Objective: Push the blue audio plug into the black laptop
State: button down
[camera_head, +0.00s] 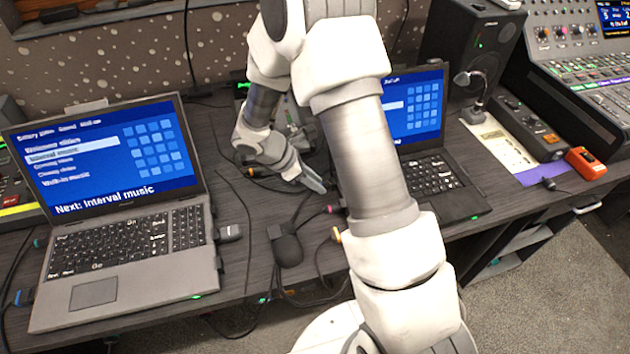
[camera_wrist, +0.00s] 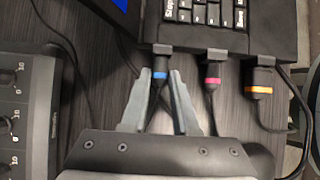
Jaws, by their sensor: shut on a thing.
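The black laptop (camera_head: 466,203) stands open on the desk, partly hidden behind my arm. In the wrist view its keyboard edge (camera_wrist: 270,38) runs along the top, with dark grey blocks on its side. The blue-banded audio plug (camera_wrist: 159,75) lies between the fingertips of my gripper (camera_wrist: 160,78), which is shut on it. The plug points at the leftmost block (camera_wrist: 162,49). Its front is at or very near the block; I cannot tell how deep it sits. My gripper (camera_head: 316,184) also shows in the head view, left of the laptop, where the plug is hidden.
A pink-banded plug (camera_wrist: 212,82) and an orange-banded plug (camera_wrist: 260,89) sit beside the blue one, with cables trailing. A dark panel with knobs (camera_wrist: 25,115) is at the left. In the head view, a grey laptop (camera_head: 125,240) stands left and a black mouse-like object (camera_head: 287,247) lies between.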

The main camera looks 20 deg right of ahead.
jog(key=shift+d, duration=0.25)
jog(key=c, duration=0.6)
grip_release()
jog(key=shift+a, duration=0.1)
jog(key=p+v, duration=0.3)
jog(key=v, duration=1.4)
jog(key=s+d+r+m+t+y+p, duration=0.2)
jog(key=s+d+r+m+y+p, duration=0.1)
jog(key=s+r+m, duration=0.6)
jog(key=s+d+r+m+t+y+p, duration=0.3)
jog(key=s+r+m, duration=0.6)
jog(key=r, duration=0.5)
jog(key=shift+s+d+r+t+y+p, duration=0.35)
jog(key=shift+s+d, duration=0.25)
jog(key=shift+s, duration=0.65)
